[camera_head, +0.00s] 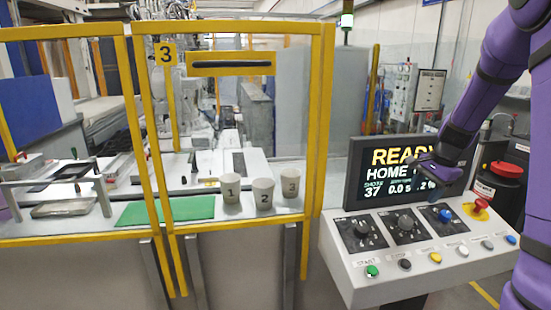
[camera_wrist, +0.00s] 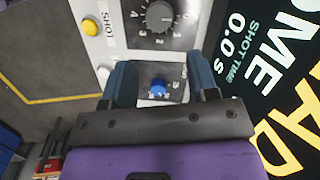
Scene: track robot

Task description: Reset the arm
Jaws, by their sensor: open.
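My purple arm reaches in from the right of the head view. My gripper (camera_head: 440,170) hangs in front of the screen, above the right part of the control panel (camera_head: 340,255). In the wrist view my gripper (camera_wrist: 162,72) is open, its two dark fingers spread apart. A small blue knob (camera_wrist: 157,88) shows between the fingers, with no visible contact. The same blue knob (camera_head: 445,215) sits on the panel's right dial plate. The screen (camera_head: 385,170) reads "READY", "HOME" and "SHOTS 37", partly hidden by my gripper.
Two dark dials (camera_head: 363,229) (camera_head: 406,224) and a row of buttons, including a green START button (camera_head: 372,271), are on the panel. A red emergency button (camera_head: 481,205) is at right. A yellow-framed guard (camera_head: 316,150) encloses numbered cups (camera_head: 263,193) and a green mat (camera_head: 187,210).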

